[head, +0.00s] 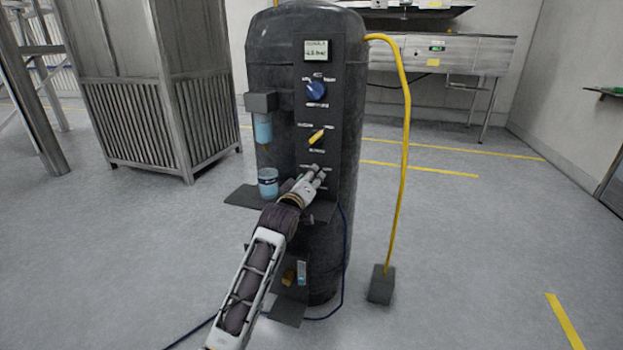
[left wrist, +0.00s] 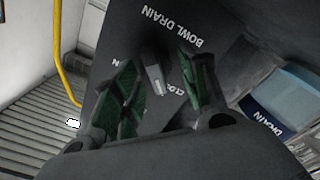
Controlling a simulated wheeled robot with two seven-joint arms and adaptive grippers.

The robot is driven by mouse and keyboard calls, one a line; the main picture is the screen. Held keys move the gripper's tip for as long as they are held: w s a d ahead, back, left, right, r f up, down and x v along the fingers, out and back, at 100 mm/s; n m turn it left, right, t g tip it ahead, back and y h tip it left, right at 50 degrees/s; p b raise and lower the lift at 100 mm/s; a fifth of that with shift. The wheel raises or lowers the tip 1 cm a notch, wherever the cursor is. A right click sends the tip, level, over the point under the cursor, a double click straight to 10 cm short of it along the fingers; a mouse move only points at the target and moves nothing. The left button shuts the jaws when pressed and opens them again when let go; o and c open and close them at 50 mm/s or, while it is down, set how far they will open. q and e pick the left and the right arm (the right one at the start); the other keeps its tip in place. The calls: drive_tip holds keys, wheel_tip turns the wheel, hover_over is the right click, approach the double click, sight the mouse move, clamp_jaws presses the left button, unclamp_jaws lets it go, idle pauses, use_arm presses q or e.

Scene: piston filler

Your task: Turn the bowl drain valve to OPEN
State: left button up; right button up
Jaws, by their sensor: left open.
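The bowl drain valve (left wrist: 153,77) is a small dark grey handle below the "BOWL DRAIN" lettering in the left wrist view. My left gripper (left wrist: 160,66) is open, with one green-padded finger on each side of the handle. I cannot tell whether either pad touches it. The position lettering beside the valve is partly covered by the fingers, so its setting is unclear. In the head view my left gripper (head: 317,176) is at the lower part of the black control panel (head: 318,124) and covers most of the valve. My right gripper is not in view.
Above on the panel are a yellow knob (head: 317,137), a blue knob (head: 316,91) and a small display (head: 317,50). A blue-labelled cup (head: 268,183) stands on a shelf left of my gripper. A yellow hose (head: 406,130) runs down at the right.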

use_arm(q)
drive_tip(key=shift+w+d, duration=0.1)
drive_tip(key=shift+w, duration=0.05)
drive_tip(key=shift+r, duration=0.1)
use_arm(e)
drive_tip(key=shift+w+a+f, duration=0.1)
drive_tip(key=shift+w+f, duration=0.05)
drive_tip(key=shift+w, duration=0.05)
use_arm(q)
drive_tip(key=c, duration=0.8)
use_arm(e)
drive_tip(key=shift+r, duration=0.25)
